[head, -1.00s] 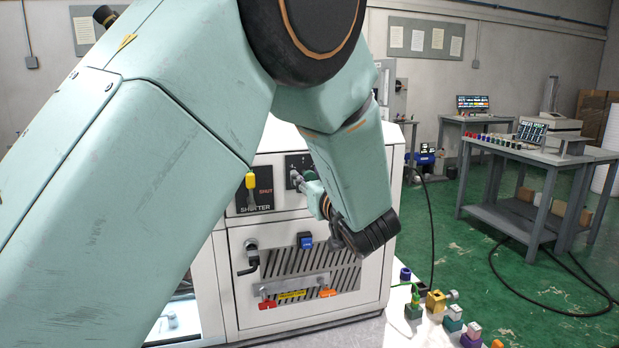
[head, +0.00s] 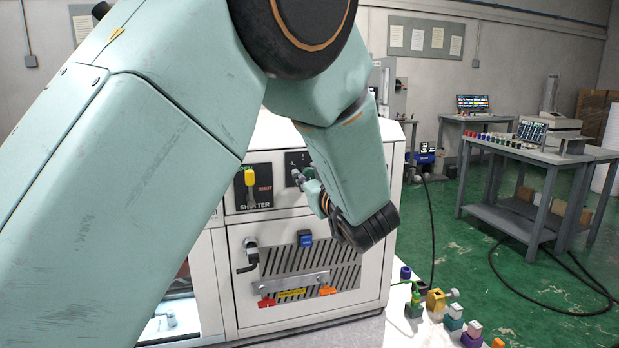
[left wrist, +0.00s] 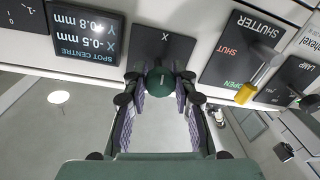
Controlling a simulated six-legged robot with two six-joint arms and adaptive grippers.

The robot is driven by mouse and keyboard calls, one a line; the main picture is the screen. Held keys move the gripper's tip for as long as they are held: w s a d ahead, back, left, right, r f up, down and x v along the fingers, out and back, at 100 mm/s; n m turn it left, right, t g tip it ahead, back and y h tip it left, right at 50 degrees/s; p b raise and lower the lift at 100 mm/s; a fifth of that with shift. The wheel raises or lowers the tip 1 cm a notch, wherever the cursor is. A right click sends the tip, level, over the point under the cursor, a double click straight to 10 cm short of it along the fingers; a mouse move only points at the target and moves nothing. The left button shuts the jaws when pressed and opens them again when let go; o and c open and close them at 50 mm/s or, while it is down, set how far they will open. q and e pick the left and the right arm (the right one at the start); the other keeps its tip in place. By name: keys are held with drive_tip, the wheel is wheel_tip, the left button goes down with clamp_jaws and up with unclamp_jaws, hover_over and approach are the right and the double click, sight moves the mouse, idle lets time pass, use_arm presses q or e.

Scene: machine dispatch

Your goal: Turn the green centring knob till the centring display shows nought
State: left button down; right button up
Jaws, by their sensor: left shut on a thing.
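The green centring knob (left wrist: 161,81) sits on a dark panel marked X (left wrist: 165,42) in the left wrist view, which shows the machine upside down. My left gripper (left wrist: 161,88) is shut on the knob, with a finger on each side. The centring display (left wrist: 85,38), headed SPOT CENTRE, reads X -0.5 mm and Y +0.8 mm. In the head view my left gripper (head: 299,176) is at the machine's front panel, and I cannot make out the knob there. My right gripper is in neither view.
The shutter lever (head: 250,178) with a yellow tip is close left of my gripper in the head view. Coloured small parts (head: 437,300) stand at the lower right. Green floor (head: 450,225) lies open beyond.

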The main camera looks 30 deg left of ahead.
sight(310, 169)
use_arm(q)
drive_tip(key=n+b, duration=0.2)
drive_tip(key=n, duration=0.3)
drive_tip(key=shift+n+b, duration=0.3)
idle(0.5)
drive_tip(key=c, duration=1.1)
unclamp_jaws()
drive_tip(key=shift+w, duration=0.1)
drive_tip(key=shift+o, duration=0.2)
wheel_tip(310, 169, up, 9)
drive_tip(key=shift+d+r, duration=0.1)
drive_tip(key=shift+r, duration=0.25)
drive_tip(key=shift+a+r, duration=0.1)
drive_tip(key=shift+a, duration=0.1)
